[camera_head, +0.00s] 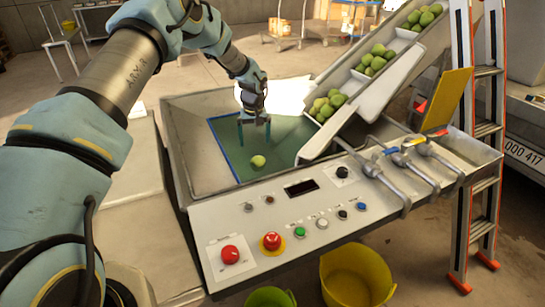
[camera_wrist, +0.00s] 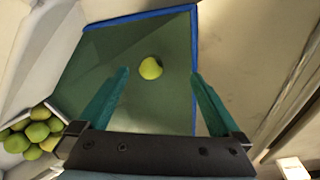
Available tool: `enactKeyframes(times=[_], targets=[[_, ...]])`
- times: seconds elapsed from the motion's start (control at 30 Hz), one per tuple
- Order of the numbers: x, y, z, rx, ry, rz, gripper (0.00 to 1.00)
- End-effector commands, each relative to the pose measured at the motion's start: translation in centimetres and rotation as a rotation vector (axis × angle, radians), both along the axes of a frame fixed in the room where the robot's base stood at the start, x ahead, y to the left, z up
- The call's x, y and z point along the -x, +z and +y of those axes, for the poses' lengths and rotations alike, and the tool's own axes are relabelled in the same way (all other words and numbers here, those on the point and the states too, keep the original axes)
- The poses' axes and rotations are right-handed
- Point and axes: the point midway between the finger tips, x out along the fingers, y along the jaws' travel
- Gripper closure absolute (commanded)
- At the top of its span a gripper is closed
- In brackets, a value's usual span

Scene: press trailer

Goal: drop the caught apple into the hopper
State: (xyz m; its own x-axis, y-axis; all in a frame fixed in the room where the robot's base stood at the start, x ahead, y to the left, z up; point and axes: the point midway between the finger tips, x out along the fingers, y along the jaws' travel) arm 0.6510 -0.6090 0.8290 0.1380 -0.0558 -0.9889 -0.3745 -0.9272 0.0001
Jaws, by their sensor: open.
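My gripper (camera_head: 254,143) is open above the green, blue-edged opening in the machine top, which I take as the hopper (camera_head: 225,140). A single yellow-green apple (camera_head: 258,161) is just below the fingertips, apart from them. In the wrist view the apple (camera_wrist: 150,68) shows between the two teal fingers of the gripper (camera_wrist: 159,73), beyond their tips and over the hopper's green floor (camera_wrist: 150,105). Nothing is held. I cannot tell whether the apple is resting on the green floor or still in the air.
A sloping chute (camera_head: 384,88) with several green apples comes down at the right of the hopper. A control panel (camera_head: 290,222) with buttons and levers runs along the front. A ladder (camera_head: 484,140) stands at the right. Yellow (camera_head: 355,280) and green (camera_head: 269,298) buckets stand below.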

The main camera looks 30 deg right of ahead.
Motion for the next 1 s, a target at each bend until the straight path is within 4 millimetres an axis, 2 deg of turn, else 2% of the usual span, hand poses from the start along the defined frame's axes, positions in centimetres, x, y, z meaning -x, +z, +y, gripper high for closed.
enactKeyframes(times=[0.2, 0.4, 0.6, 1.0], targets=[[0.5, 4.2, 0.2, 0.003, 0.000, -0.004, 0.00], [0.9, 6.9, 0.4, 0.001, 0.001, -0.002, 0.00], [1.1, 7.7, 0.4, 0.000, 0.000, 0.000, 0.00], [1.0, 7.8, 0.6, 0.001, 0.001, -0.001, 0.00]])
